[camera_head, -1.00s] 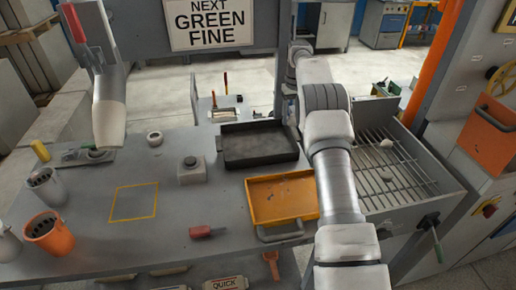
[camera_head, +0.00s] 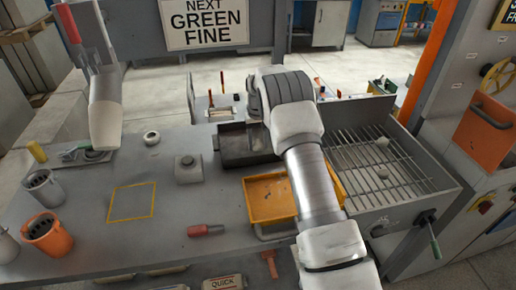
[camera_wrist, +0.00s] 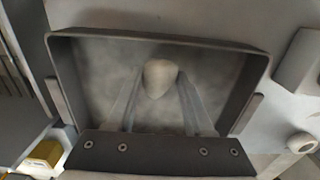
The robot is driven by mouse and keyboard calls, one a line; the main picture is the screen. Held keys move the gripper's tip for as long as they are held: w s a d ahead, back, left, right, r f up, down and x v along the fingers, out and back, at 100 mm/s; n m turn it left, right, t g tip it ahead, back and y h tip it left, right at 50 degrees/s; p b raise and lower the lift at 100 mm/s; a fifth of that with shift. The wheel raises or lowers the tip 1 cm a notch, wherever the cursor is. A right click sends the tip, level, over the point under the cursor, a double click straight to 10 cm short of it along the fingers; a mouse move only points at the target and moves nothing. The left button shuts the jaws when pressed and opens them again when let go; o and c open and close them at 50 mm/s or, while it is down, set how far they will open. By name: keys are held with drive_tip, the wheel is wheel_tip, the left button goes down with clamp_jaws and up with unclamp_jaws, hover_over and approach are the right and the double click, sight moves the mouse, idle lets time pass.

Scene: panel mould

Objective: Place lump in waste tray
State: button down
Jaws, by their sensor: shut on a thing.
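A pale, rounded lump (camera_wrist: 160,74) is between the two fingers of my gripper (camera_wrist: 160,90) in the wrist view. My gripper is shut on it, above the inside of a dark rectangular tray (camera_wrist: 155,39) with a raised rim. The gap between lump and tray floor cannot be judged. In the head view the dark tray (camera_head: 232,159) stands at the back of the bench, partly behind my arm, which hides the gripper and held lump. A yellow tray (camera_head: 262,214) lies in front of it. No label shows which is the waste tray.
A metal grate (camera_head: 365,175) right of the trays carries another small pale lump (camera_head: 383,143). A grey button box (camera_head: 188,168) stands left of the dark tray. A red-handled tool (camera_head: 206,230) lies near the front. The yellow-outlined square (camera_head: 132,202) is empty.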

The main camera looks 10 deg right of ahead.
sight(258, 149)
drive_tip(key=shift+f, duration=1.4)
drive_tip(key=shift+f, duration=0.15)
drive_tip(key=shift+c, duration=1.4)
unclamp_jaws()
